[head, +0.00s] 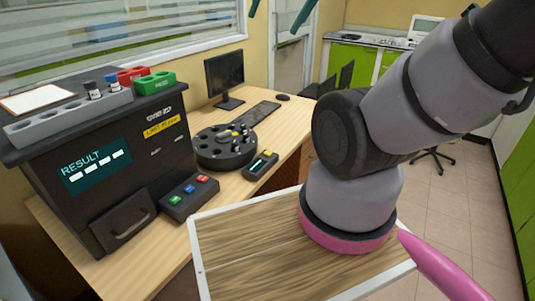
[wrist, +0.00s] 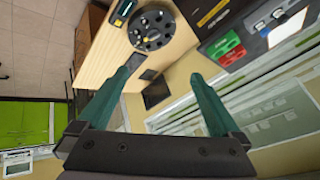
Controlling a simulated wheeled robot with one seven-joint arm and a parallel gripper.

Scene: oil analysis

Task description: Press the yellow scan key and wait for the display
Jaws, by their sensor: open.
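A small dark device (head: 260,167) with a lit strip display lies on the wooden desk. A small yellow key (head: 268,154) shows at its far end. The device also shows at the top of the wrist view (wrist: 122,12). The black analyser (head: 110,170) at left has a display (head: 95,165) reading "RESULT" with dashes. My gripper (head: 274,25) is high at the top edge of the head view, well away from the device. In the wrist view its teal fingers (wrist: 166,68) are apart with nothing between them.
A button box (head: 190,197) with green, blue and red keys stands before the analyser. A round black carousel (head: 225,147) is just behind the small device. A monitor (head: 224,75) and keyboard (head: 255,113) stand farther back. A red rack and green rack (head: 154,83) sit on the analyser.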

